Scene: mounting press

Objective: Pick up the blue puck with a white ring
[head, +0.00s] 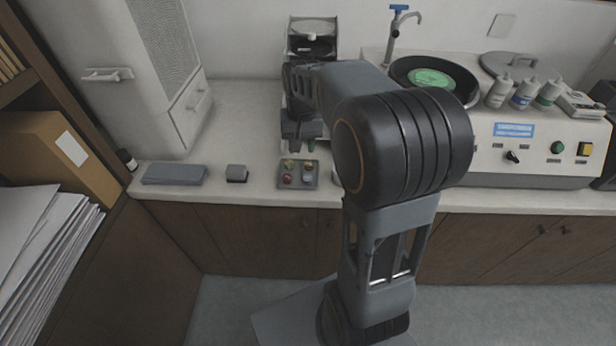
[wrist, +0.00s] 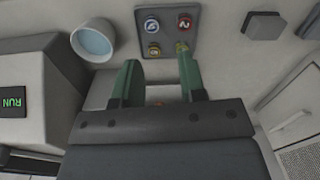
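The blue puck with white on its top (wrist: 151,25) sits in the upper left of a grey tray (wrist: 168,10) in the wrist view. In the head view the puck (head: 307,179) is at the tray's front right. A red puck (wrist: 185,22) is beside it, and two yellowish pucks (wrist: 153,49) (wrist: 181,47) are in the tray's other row. My gripper (wrist: 158,58) is open and empty, its green fingers apart near the tray's back edge. In the head view my gripper (head: 298,147) hangs just behind the tray (head: 298,187).
A grey block (head: 237,173) and a flat grey slab (head: 175,174) lie left of the tray. A round pale-blue-topped container (wrist: 92,41) and a unit with a green RUN display (wrist: 12,101) are left in the wrist view. A grinder (head: 525,150) stands at right.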

